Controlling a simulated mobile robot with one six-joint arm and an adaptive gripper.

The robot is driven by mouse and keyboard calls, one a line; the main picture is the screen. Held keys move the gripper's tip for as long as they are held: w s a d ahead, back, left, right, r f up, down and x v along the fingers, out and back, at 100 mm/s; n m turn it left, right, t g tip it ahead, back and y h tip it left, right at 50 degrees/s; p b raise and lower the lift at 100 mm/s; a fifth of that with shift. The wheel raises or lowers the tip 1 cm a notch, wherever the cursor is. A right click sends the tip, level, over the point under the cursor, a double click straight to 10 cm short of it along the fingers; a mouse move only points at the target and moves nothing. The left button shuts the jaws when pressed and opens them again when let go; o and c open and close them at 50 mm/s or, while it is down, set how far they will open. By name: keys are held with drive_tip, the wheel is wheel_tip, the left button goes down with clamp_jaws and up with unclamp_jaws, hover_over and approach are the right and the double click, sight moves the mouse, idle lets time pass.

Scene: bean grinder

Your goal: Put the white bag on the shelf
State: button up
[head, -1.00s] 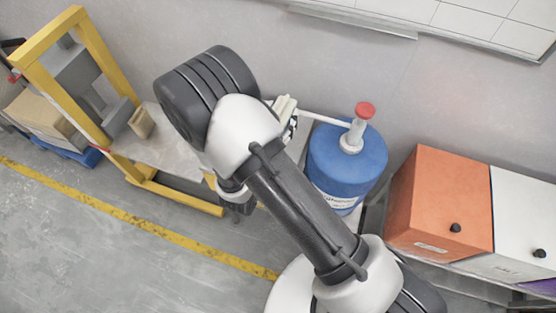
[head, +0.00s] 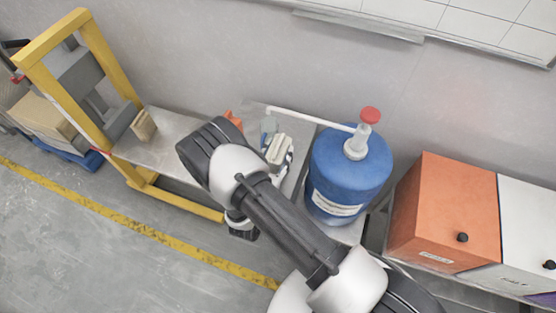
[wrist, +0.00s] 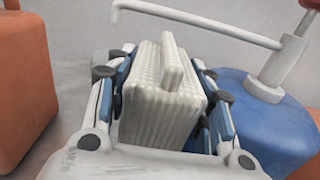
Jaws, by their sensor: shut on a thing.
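A white ribbed bag with a raised handle-like ridge on top (wrist: 155,100) is held between the two fingers of my gripper (wrist: 160,72) in the wrist view. The fingers, with blue pads, close on its two sides. In the head view the bag (head: 279,150) shows as a small pale block at my gripper, left of the blue drum. A grey metal shelf-like surface (head: 180,128) lies to the left of it. My arm hides part of this surface, and the space under the bag is hidden.
The blue drum (head: 345,180) with a red-topped pump (head: 361,135) stands close on the right; its white spout reaches behind my gripper. An orange object (wrist: 25,80) stands left of the gripper. A yellow frame (head: 55,80) is at far left, orange and white boxes (head: 450,215) at right.

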drive_tip(key=shift+f+b, duration=0.45)
drive_tip(key=shift+f, duration=1.5)
drive_tip(key=shift+f, duration=0.2)
drive_tip(key=o, duration=1.5)
